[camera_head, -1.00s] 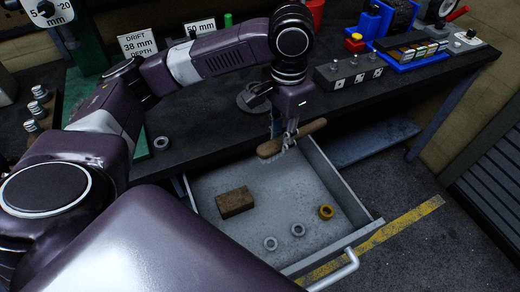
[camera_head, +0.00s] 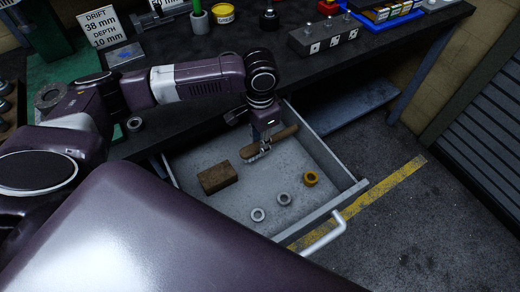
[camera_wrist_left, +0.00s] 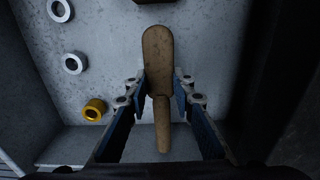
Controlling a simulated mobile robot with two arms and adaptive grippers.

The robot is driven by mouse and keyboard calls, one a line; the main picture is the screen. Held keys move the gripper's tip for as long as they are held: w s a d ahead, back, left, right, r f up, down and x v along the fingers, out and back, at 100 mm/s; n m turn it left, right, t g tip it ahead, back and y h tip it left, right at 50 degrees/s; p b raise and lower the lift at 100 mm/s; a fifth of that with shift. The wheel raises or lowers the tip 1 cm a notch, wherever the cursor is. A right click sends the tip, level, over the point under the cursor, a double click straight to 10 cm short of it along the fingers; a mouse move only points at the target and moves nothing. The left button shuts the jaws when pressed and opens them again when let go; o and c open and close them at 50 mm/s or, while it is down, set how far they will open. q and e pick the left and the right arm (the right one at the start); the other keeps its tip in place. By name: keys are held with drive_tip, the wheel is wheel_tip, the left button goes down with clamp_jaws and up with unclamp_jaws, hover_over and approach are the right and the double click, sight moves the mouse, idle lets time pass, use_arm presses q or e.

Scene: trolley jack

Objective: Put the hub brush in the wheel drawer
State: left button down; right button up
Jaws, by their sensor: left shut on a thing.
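The hub brush (camera_head: 282,138) is a brown wooden piece with a wide end and a narrower handle. My left gripper (camera_head: 262,151) is shut on it, and holds it over the back part of the open grey drawer (camera_head: 352,192). In the left wrist view the brush (camera_wrist_left: 158,55) lies between the two fingers (camera_wrist_left: 160,90), with the drawer floor behind it. I cannot tell whether the brush touches the floor. My right gripper is not in view.
The drawer holds a brown block (camera_head: 217,177), two grey rings (camera_head: 283,199) and a yellow ring (camera_head: 311,178). The bench top (camera_head: 200,125) is above and behind the drawer. A grey block with dice-like marks (camera_head: 325,36) stands on the bench. The drawer floor's middle is clear.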

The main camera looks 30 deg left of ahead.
use_arm(q)
drive_tip(key=shift+f, duration=2.15)
drive_tip(key=c, duration=1.7)
unclamp_jaws()
drive_tip(key=shift+f, duration=0.1)
drive_tip(key=shift+o, duration=0.2)
wheel_tip(320, 180, up, 12)
drive_tip(key=shift+r, duration=0.15)
